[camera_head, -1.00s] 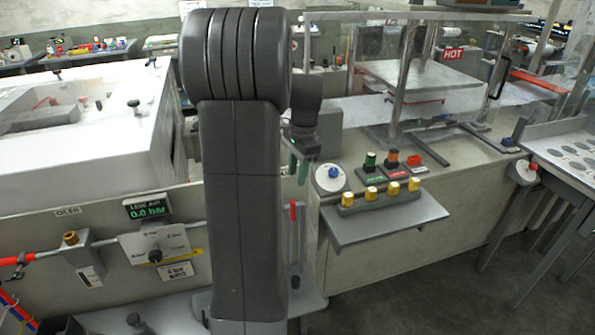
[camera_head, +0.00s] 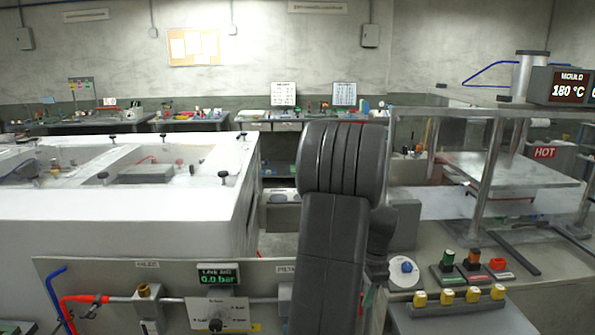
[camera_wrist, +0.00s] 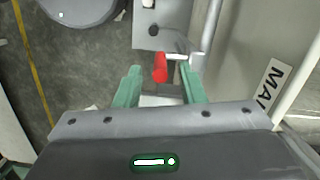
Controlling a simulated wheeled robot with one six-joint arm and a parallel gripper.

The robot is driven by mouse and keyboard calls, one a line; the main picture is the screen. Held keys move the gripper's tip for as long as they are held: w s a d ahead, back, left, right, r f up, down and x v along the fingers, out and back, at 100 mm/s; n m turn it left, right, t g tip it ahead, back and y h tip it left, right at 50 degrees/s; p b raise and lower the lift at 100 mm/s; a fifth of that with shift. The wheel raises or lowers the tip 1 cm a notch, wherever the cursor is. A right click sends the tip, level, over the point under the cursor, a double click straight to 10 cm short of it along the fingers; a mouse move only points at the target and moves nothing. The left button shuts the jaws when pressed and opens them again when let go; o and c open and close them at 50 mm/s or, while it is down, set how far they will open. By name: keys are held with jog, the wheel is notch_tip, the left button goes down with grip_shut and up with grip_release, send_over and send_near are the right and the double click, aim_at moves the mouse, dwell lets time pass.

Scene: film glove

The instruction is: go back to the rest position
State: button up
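My gripper (camera_wrist: 161,84) shows in the wrist view as two green fingers standing well apart. A red handle (camera_wrist: 160,68) on a grey fitting appears between and past the fingertips. There is clear space on both sides of it, so the gripper is open and not closed on it. In the head view my dark grey arm stands upright in the middle and hides most of the gripper.
A hot press with a metal plate (camera_head: 510,172) and a yellow-knobbed control shelf (camera_head: 465,322) stand at the right. A white-topped cabinet (camera_head: 130,215) is at the left. A panel reading 0.0 bar (camera_head: 217,275) with red and blue hoses is in front.

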jog(key=f, duration=0.4)
jog(key=shift+a+f, duration=0.3)
jog(key=shift+f, duration=0.05)
jog(key=shift+r, duration=0.15)
